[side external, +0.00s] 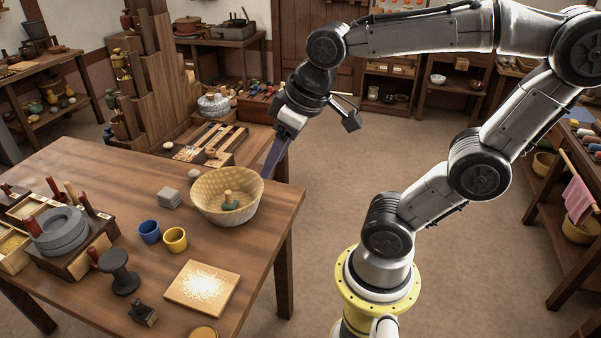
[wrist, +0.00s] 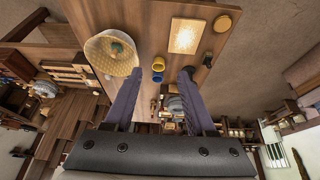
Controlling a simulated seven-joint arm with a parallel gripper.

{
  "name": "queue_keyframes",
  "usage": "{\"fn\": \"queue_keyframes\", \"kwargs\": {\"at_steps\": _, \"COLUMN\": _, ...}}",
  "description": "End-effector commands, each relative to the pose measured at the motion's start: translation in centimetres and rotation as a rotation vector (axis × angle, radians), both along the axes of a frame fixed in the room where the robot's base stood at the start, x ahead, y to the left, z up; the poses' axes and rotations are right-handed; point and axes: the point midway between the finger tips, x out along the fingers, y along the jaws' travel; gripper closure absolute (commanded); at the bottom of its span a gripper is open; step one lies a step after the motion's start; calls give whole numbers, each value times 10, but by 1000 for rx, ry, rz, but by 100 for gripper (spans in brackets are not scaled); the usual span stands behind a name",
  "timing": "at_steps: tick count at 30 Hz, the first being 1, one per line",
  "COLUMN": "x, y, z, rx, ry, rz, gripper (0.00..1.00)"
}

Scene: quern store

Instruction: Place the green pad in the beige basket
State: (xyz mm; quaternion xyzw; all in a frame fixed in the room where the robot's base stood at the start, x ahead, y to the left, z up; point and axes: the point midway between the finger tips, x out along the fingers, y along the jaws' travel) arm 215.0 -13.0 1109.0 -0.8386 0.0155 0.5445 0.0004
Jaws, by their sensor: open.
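The beige basket (side external: 227,186) is a round woven bowl near the table's right edge. The green pad (side external: 230,205) lies inside it on the bottom, with a wooden knob standing up from it. In the wrist view the basket (wrist: 95,58) is at upper left, with the green pad (wrist: 116,48) in it. My gripper (side external: 269,172) is just right of the basket's rim, its fingers pointing down. In the wrist view my gripper (wrist: 161,74) has its two fingers wide apart with nothing between them. The side view does not show whether a finger touches the rim.
On the wooden table (side external: 255,255) are a blue cup (side external: 149,232), a yellow cup (side external: 175,239), a stack of grey squares (side external: 169,198), a pale speckled board (side external: 201,288), a dark spool (side external: 119,272) and a grey quern (side external: 61,232). A stepped wooden stand is behind.

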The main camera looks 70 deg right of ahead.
Motion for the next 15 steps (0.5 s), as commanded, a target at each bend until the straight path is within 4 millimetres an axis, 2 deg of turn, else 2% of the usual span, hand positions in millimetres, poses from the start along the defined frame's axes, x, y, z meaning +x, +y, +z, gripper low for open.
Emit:
{"fn": "queue_keyframes", "kwargs": {"at_steps": 1, "x": -16, "y": 5, "z": -3, "rx": 3, "ry": -25, "rz": 11, "gripper": 44}}
{"fn": "queue_keyframes", "kwargs": {"at_steps": 3, "x": -31, "y": 9, "z": -8, "rx": 8, "ry": -46, "rz": 18, "gripper": 44}}
{"fn": "queue_keyframes", "kwargs": {"at_steps": 6, "x": -45, "y": 12, "z": -14, "rx": 13, "ry": -66, "rz": 25, "gripper": 44}}
{"fn": "queue_keyframes", "kwargs": {"at_steps": 15, "x": -51, "y": 14, "z": -17, "rx": 15, "ry": -73, "rz": 26, "gripper": 44}}
